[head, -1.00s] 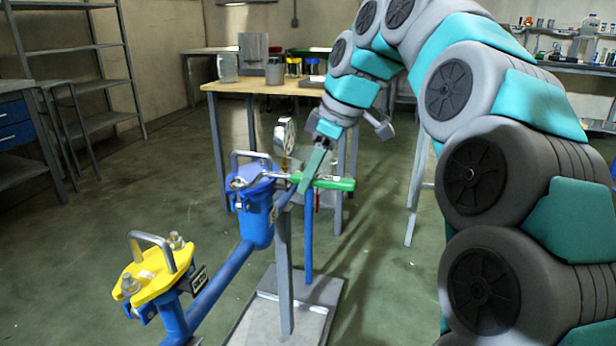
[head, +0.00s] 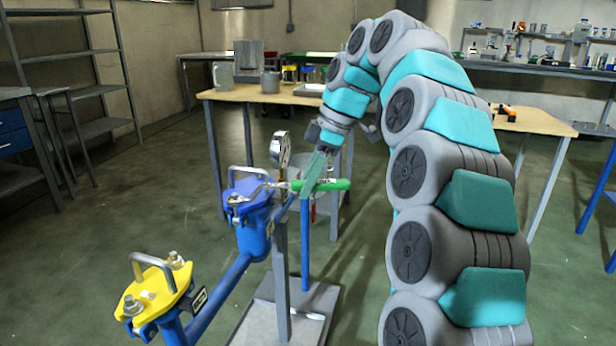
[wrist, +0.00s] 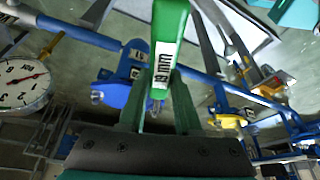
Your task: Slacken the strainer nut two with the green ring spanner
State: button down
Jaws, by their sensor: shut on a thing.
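The green ring spanner (head: 336,185) has a silver shank running left from its green handle. My gripper (head: 316,176) is shut on the green handle, to the right of the blue strainer. In the wrist view my gripper (wrist: 158,100) has the handle (wrist: 165,50), labelled 19 mm, between its fingers. The yellow strainer cover (head: 158,290) carries two nuts and stands nearer, at lower left.
A pressure gauge (head: 281,150) stands close behind the spanner, between the blue strainer and my gripper. A blue pipe (head: 218,292) links the strainers. A wooden table (head: 232,95) with jars is behind. Open floor lies to the left.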

jog(key=shift+w, duration=0.2)
jog(key=shift+s, duration=0.15)
jog(key=shift+s, duration=0.2)
dwell(0.4)
notch_tip(320, 180, up, 4)
jog(key=p, duration=0.3)
jog(key=shift+d+r, duration=0.1)
